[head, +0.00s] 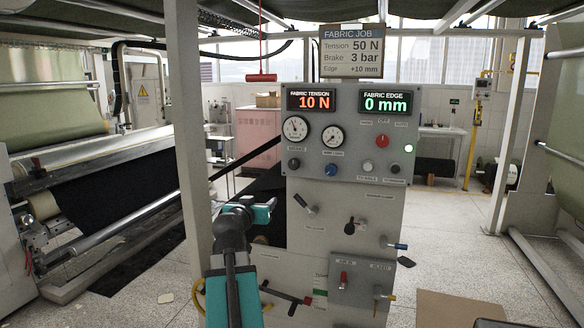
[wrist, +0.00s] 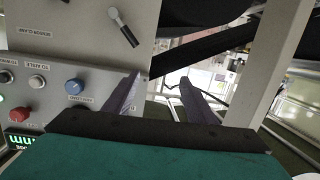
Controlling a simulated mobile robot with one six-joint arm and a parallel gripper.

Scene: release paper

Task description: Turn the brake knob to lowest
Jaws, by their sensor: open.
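The grey control panel (head: 350,205) stands in front of me. Its upper face carries a black knob (head: 294,163) below the left gauge (head: 295,128), a blue knob (head: 331,169) and a red knob (head: 382,141). The small labels are too blurred to tell which is the brake knob. The wrist view shows the panel upside down, with the blue knob (wrist: 74,87) left of my fingers; the black left knob is not visible there. My gripper (head: 262,209) is open and empty, left of and below the panel's knob row. Its two purple fingers (wrist: 160,97) point past the panel's edge.
A tension display (head: 311,100) reads 10 N and an edge display (head: 386,101) reads 0 mm. A sign (head: 351,52) lists 50 N, 3 bar and +10 mm. A lever (head: 305,204) sticks out lower on the panel. A grey post (head: 190,130) stands left of it.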

